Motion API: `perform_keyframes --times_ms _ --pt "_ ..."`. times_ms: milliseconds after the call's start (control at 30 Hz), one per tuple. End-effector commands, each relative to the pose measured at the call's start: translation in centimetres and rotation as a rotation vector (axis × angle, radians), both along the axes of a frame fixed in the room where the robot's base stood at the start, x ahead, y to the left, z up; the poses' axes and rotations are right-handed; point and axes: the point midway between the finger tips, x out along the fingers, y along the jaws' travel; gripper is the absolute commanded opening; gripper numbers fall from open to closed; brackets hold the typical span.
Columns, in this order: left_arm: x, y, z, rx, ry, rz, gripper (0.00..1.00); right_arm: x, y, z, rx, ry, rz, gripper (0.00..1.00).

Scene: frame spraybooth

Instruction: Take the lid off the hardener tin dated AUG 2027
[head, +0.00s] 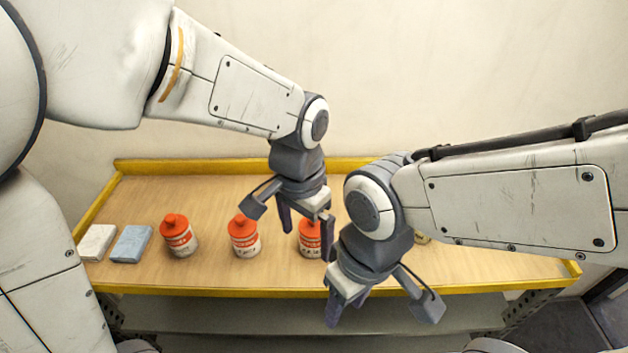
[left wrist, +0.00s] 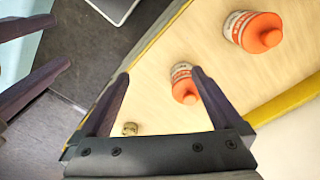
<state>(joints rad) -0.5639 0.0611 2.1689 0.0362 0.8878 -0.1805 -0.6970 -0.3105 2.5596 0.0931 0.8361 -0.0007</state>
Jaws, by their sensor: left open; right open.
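Three white tins with orange lids stand in a row on the bench: a left tin (head: 179,239), a middle tin (head: 244,241) and a right tin (head: 309,241). Their lids are on. Their label dates are too small to read. My left gripper (head: 305,228) is open and empty, over the bench by the right tin and partly in front of it. In the left wrist view one tin (left wrist: 183,82) shows between the open fingers and another (left wrist: 250,30) beyond them. My right gripper (head: 347,305) is open and empty, lower and in front of the bench's front edge.
A white block (head: 97,242) and a blue block (head: 131,243) lie at the bench's left end. A small yellowish round item (left wrist: 129,129) sits farther right, mostly behind my right arm in the head view. The wooden bench (head: 210,190) has yellow raised edges.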

Motion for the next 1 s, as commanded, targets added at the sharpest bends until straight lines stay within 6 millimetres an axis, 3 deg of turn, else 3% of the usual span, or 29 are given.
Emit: perform_keyframes --times_ms 33,100,200,333,600,800,1000 --pt "1.9 -0.2 2.8 0.01 0.005 -0.008 1.0 0.0 0.0 3.2 0.0 0.0 0.0 0.5" --pt "4.0 -0.5 4.0 0.019 0.005 -0.025 1.0 0.0 0.0 4.8 0.0 0.0 0.0 0.5" --pt "6.2 -0.7 5.0 0.029 0.005 -0.045 1.0 0.0 0.0 6.4 -0.001 0.001 0.0 0.5" --pt "7.8 -0.7 5.3 0.037 0.007 -0.06 1.0 0.0 0.0 7.3 -0.001 0.001 0.0 0.5" --pt "8.0 -0.8 1.4 0.041 0.01 -0.064 1.0 0.0 0.0 8.2 -0.001 0.001 0.002 0.5" --pt "8.1 -0.8 -0.2 0.038 0.006 -0.064 1.0 0.0 0.0 8.5 -0.001 0.001 0.003 0.5" --pt "8.3 -1.2 -2.2 0.04 0.011 -0.064 1.0 0.0 0.0 10.3 -0.001 0.0 0.005 0.5"
